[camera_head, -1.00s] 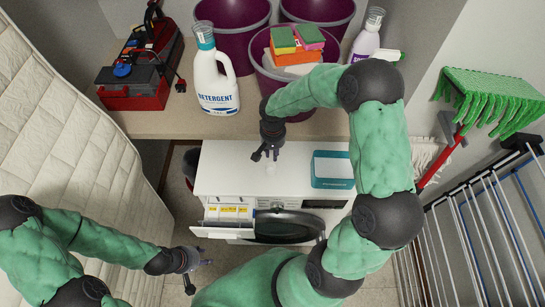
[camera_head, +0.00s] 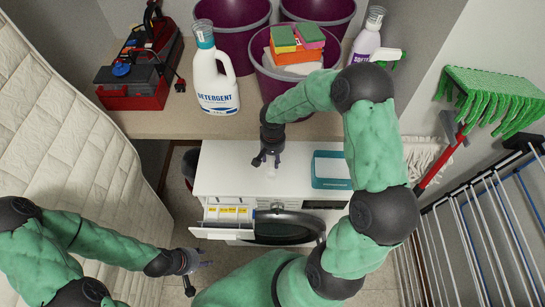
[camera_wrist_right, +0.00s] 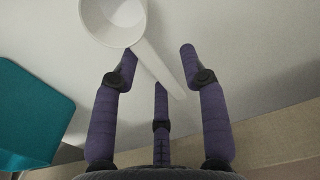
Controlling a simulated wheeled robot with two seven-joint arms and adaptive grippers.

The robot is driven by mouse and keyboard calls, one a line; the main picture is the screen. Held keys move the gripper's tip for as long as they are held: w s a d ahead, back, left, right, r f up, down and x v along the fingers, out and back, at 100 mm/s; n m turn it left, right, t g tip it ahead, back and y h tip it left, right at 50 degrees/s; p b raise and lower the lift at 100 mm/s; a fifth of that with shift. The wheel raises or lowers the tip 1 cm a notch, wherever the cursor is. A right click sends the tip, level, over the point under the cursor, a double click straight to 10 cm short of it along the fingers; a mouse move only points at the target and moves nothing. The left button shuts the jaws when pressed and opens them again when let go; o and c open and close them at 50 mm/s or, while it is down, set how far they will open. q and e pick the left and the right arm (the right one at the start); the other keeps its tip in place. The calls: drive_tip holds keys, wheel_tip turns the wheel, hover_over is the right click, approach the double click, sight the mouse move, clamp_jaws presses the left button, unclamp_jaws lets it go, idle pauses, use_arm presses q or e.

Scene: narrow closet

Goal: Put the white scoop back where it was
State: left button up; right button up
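The white scoop (camera_wrist_right: 115,22) shows large in the right wrist view, with its round cup at the top and its handle slanting down to the right between my fingers. In the head view it hardly stands out against the white washing machine (camera_head: 225,170). My right gripper (camera_head: 266,163) points down over the machine's top. Its fingers (camera_wrist_right: 160,62) are spread around the handle; whether one touches it I cannot tell. A teal box (camera_head: 332,183) with a pale top stands to the right of this gripper. My left gripper (camera_head: 198,264) is open and empty, low at the left.
The machine's detergent drawer (camera_head: 215,233) is pulled out, and its round door (camera_head: 285,228) is open. A drying rack (camera_head: 480,225) stands at the right.

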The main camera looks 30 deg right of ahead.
drive_tip(key=shift+r, duration=0.1)
drive_tip(key=shift+r, duration=0.3)
wheel_tip(320, 180, up, 12)
drive_tip(key=p, duration=0.2)
drive_tip(key=shift+f, duration=0.25)
